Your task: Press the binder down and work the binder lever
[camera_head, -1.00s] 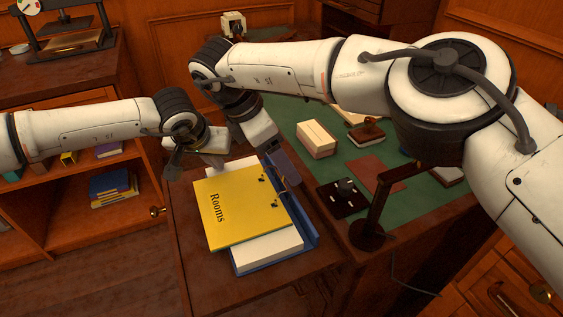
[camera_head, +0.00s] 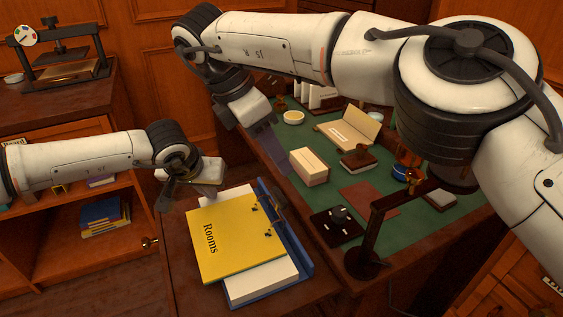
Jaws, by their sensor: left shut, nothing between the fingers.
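The blue binder (camera_head: 305,268) lies open on the brown side table, with a white paper stack (camera_head: 262,283) and a yellow sheet marked "Rooms" (camera_head: 232,240) on top. Its rings and dark lever (camera_head: 279,203) are on the right part of the binder; the lever's exact position is hard to tell. My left gripper (camera_head: 207,193) is shut and empty at the far left edge of the stack; whether it touches is unclear. My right gripper (camera_head: 272,152) is beyond the binder, over the green desk's left edge, apart from the lever. Its jaw opening cannot be made out.
On the green desk to the right are a cream box (camera_head: 309,166), a stamp (camera_head: 359,158), an open box (camera_head: 350,130) and a dark lamp-like stand (camera_head: 372,235). A shelf with books (camera_head: 103,215) stands left. The side table's front is clear.

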